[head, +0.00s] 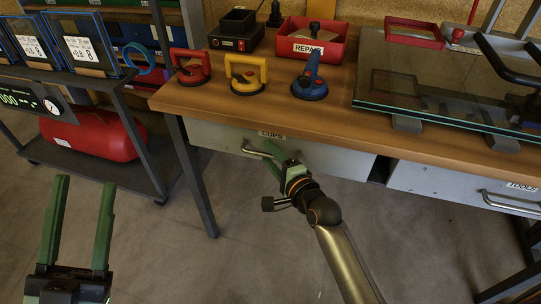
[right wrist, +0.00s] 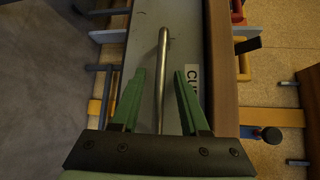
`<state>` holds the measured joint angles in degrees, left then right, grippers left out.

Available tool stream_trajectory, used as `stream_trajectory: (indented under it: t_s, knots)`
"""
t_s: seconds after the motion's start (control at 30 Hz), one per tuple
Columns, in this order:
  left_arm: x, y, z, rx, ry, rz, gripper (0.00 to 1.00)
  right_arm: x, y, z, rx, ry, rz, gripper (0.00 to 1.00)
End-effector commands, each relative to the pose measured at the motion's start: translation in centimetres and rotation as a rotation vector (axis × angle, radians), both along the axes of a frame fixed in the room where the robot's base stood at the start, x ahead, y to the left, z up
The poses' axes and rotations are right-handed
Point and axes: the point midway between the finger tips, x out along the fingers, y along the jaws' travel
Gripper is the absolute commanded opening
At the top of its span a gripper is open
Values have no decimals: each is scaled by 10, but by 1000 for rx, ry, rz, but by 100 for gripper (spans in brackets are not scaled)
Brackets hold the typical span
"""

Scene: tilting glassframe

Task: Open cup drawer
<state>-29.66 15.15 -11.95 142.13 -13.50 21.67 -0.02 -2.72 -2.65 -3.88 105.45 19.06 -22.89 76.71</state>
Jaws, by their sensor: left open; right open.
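The cup drawer (head: 335,160) is a grey front labelled CUPS under the wooden workbench, and it looks shut. Its metal bar handle (head: 252,152) sits near the label. My right gripper (head: 273,153) is open at the handle. In the right wrist view the handle (right wrist: 162,60) runs between the two green fingers (right wrist: 160,78), with space on both sides. I cannot tell how deep the bar lies between them. My left gripper (head: 82,185) is open and empty, over the floor at the lower left, away from the drawer.
The workbench (head: 440,150) carries red, yellow and blue suction lifters (head: 246,75), a red REPAIR bin (head: 312,48) and a glass pane (head: 440,85). A TOOLS drawer (head: 450,182) is at the right. A dark cart with a red tank (head: 95,135) stands left. Floor before the drawer is clear.

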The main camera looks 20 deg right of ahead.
Motion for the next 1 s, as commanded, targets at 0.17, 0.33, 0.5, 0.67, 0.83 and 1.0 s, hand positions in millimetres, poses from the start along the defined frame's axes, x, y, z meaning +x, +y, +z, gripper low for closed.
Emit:
stream_trajectory:
  t_s: [0.17, 0.33, 0.5, 0.67, 0.83, 1.0]
  knots:
    - [0, 0, 0, 0, 0, 0, 50, 0, 0, 0, 0, 0, 0, 32]
    - [0, 0, 0, 0, 1, 0, 50, 0, 0, 0, 0, 0, 0, 13]
    - [0, 0, 0, 0, 2, 0, 50, 0, 0, 0, 0, 0, 0, 0]
    - [0, 0, 0, 0, 2, 0, 50, 0, 0, 0, 0, 0, 0, 0]
    - [0, 0, 0, 0, 2, 0, 50, 0, 0, 0, 0, 0, 0, 0]
    - [0, 0, 0, 0, 2, 0, 50, 0, 0, 0, -1, 1, 0, 0]
